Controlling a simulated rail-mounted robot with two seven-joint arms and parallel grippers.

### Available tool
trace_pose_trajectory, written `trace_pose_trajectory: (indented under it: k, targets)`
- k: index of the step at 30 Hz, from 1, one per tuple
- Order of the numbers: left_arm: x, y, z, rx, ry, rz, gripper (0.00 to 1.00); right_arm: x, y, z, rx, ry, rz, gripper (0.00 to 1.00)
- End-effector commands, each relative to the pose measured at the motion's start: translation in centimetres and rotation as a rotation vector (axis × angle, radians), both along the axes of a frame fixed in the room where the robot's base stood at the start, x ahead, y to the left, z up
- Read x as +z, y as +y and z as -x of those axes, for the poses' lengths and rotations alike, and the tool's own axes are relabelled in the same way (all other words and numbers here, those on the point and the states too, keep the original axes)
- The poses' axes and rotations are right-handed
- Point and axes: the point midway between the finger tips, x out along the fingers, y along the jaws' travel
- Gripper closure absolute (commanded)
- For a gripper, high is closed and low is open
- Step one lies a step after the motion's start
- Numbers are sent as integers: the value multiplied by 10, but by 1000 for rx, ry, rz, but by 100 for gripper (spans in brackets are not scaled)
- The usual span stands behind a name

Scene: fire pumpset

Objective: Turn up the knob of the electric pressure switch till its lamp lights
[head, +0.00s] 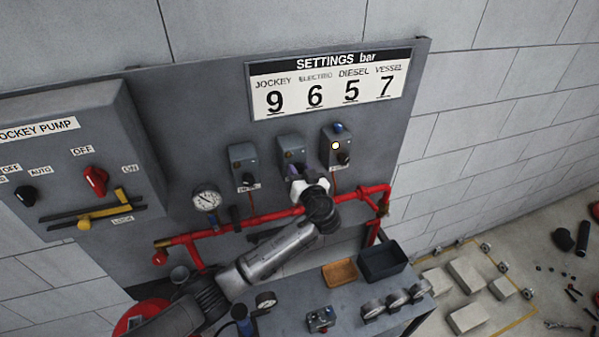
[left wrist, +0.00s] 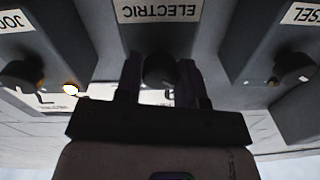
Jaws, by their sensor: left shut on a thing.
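The electric pressure switch (head: 291,147) is the middle of three grey boxes on the panel in the head view. Its ELECTRIC label (left wrist: 160,11) shows upside down in the left wrist view. My left gripper (head: 295,176) reaches it from below. In the left wrist view its two fingers stand on either side of the black knob (left wrist: 159,70), shut on it. The gripper partly covers the box's face in the head view. I see no lit lamp on this switch; in the wrist view its lamp is hidden. My right gripper is not in view.
The right-hand switch (head: 340,146), labelled jockey, has a lit lamp (head: 335,146). The diesel switch (head: 243,162) stands left. A settings sign (head: 330,82) gives ELECTRIC 6. Red pipes (head: 262,220) run below the boxes. A bench (head: 290,300) holds gauges and trays.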

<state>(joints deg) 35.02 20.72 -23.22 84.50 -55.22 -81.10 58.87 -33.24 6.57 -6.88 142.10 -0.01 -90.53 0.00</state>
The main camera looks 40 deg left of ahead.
Motion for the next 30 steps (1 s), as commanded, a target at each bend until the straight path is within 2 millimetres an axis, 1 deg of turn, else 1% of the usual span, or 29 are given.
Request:
trace_pose_trajectory:
  k: [1,4,14,15,21,23,30]
  targets:
    - [-2,0,0,0,12,-7,88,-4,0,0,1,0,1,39]
    - [-2,0,0,1,46,-29,88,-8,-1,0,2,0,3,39]
    - [0,0,0,0,68,-43,88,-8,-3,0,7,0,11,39]
    - [0,0,0,0,68,-43,63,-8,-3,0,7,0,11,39]
    - [0,0,0,0,67,-42,44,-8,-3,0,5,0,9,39]
    - [0,0,0,0,67,-42,39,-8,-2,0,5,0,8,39]
    - [0,0,0,0,67,-42,39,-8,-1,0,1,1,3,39]
